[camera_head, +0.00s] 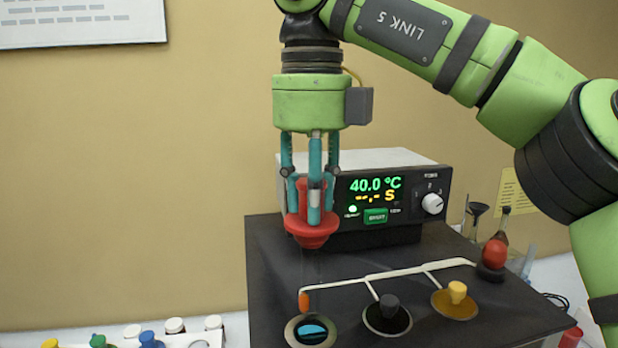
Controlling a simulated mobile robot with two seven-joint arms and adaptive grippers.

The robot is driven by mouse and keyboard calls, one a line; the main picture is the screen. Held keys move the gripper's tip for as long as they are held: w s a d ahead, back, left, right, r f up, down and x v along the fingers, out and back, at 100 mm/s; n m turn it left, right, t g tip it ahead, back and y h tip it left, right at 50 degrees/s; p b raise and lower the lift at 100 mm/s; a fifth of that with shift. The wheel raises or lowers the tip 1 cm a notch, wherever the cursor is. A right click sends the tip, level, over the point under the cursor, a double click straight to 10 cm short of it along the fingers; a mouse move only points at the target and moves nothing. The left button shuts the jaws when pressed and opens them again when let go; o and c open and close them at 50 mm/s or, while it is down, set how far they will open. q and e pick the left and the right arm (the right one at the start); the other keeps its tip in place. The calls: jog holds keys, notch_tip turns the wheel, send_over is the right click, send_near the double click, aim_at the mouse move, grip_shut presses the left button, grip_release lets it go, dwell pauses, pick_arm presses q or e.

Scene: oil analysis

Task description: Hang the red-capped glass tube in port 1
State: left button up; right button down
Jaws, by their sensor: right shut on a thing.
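My right gripper (315,205) points straight down and is shut on the red cap (312,235) of the glass tube. The tube below the cap is almost invisible, with only faint thin lines showing, so I cannot tell where its lower end is. The cap is held well above the black bath top (275,285). An open round port (311,331) with a shiny blue inside lies below the cap, at the front left of the bath top. No port number is readable. My left gripper is not in view.
The control box (390,200) reads 40.0 °C behind. A red-bulbed tool (495,253) stands at right; several capped bottles (150,340) at lower left.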

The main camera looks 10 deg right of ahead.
aim_at(312, 239)
jog(key=shift+w+d+f, duration=0.1)
jog(key=shift+w+f, duration=0.1)
jog(key=shift+f, duration=0.75)
jog(key=shift+w+f, duration=0.2)
jog(key=shift+f, duration=0.4)
jog(key=shift+w+f, duration=0.2)
jog(key=shift+f, duration=0.4)
jog(key=shift+s+f, duration=0.1)
jog(key=shift+f, duration=0.25)
jog(key=shift+s+f, duration=0.15)
jog(key=shift+f, duration=0.55)
notch_tip(312, 239, down, 2)
jog(key=shift+f, duration=0.15)
notch_tip(312, 239, down, 3)
jog(key=shift+r+b, duration=0.15)
jog(key=shift+b, duration=0.85)
notch_tip(312, 239, down, 4)
jog(key=b, duration=0.3)
jog(key=shift+r, duration=0.15)
pick_arm(q)
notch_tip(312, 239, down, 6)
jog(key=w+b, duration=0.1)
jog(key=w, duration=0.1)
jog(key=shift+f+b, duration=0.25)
jog(key=shift+b, duration=0.05)
pick_arm(e)
jog(key=shift+f, duration=0.85)
